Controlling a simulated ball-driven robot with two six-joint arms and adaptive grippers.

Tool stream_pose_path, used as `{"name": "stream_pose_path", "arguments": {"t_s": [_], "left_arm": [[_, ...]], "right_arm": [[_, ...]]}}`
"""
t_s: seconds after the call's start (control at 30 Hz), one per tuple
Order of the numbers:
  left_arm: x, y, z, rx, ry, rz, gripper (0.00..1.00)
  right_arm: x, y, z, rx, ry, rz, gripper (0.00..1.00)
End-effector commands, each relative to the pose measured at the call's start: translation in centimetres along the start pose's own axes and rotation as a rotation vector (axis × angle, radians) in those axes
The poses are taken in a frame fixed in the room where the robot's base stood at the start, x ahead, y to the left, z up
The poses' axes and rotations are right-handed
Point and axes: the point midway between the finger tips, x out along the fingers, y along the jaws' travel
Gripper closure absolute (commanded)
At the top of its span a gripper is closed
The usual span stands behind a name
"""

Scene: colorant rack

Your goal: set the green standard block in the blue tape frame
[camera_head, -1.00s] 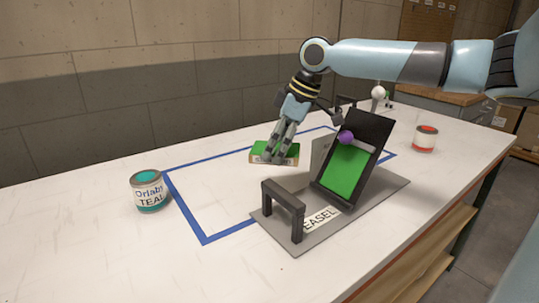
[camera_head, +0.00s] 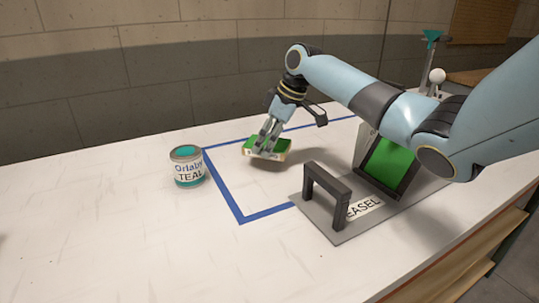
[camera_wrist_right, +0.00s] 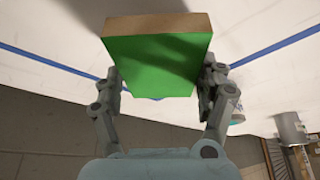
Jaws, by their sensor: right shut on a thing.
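The green standard block (camera_head: 267,146), green on top with pale sides, is held in my right gripper (camera_head: 268,140), which is shut on it. In the right wrist view the block (camera_wrist_right: 155,65) sits between the two fingers of the right gripper (camera_wrist_right: 160,90). In the head view the block appears slightly tilted, over the back part of the area inside the blue tape frame (camera_head: 223,188). A shadow lies beneath it, and it looks a little above the table. The frame's right side is hidden behind the easel and my arm. My left gripper is not in view.
A teal paint can (camera_head: 187,166) stands just left of the tape frame. The easel base (camera_head: 325,224) with a dark handle (camera_head: 327,185) overlaps the frame's front right. A green panel (camera_head: 388,163) leans on the easel, partly behind my arm. The white table (camera_head: 120,220) is clear at front left.

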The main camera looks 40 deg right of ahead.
Motion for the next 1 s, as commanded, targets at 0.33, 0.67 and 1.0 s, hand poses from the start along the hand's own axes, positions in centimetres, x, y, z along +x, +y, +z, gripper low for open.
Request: {"name": "stream_pose_path", "arguments": {"t_s": [0.33, 0.67, 1.0], "left_arm": [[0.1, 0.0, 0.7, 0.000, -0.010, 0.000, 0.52], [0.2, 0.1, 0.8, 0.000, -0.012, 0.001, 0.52], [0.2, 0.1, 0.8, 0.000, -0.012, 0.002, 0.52]], "right_arm": [[3.6, 0.0, 1.5, 0.000, 0.000, 0.001, 0.60], [3.8, 0.0, 1.6, 0.000, -0.001, 0.000, 0.21], [3.7, 0.0, 1.6, 0.000, 0.000, 0.001, 0.02]]}}
